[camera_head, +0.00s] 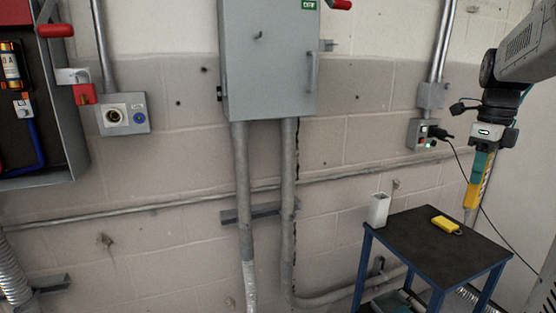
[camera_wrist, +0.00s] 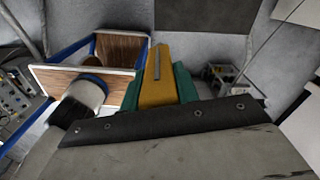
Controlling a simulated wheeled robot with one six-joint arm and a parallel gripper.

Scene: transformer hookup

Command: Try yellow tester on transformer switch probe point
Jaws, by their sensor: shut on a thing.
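My gripper (camera_head: 479,178) is at the right of the head view, pointing down above the small table. Its teal fingers are shut on the yellow tester (camera_head: 474,196), a long yellow bar that hangs below them. In the wrist view the yellow tester (camera_wrist: 157,78) stands between the teal fingers. A grey cabinet (camera_head: 268,65) with a green OFF label and a red handle is on the wall, well left of my gripper. An open grey box (camera_head: 62,110) with a red handle and fuses is at the far left. I cannot tell which spot is the probe point.
A dark-topped table (camera_head: 425,250) with blue legs stands below my gripper. A white container (camera_head: 378,209) and a yellow object (camera_head: 446,225) are on it. A cable hangs from a wall socket (camera_head: 424,134) behind my gripper. Conduits run along the wall.

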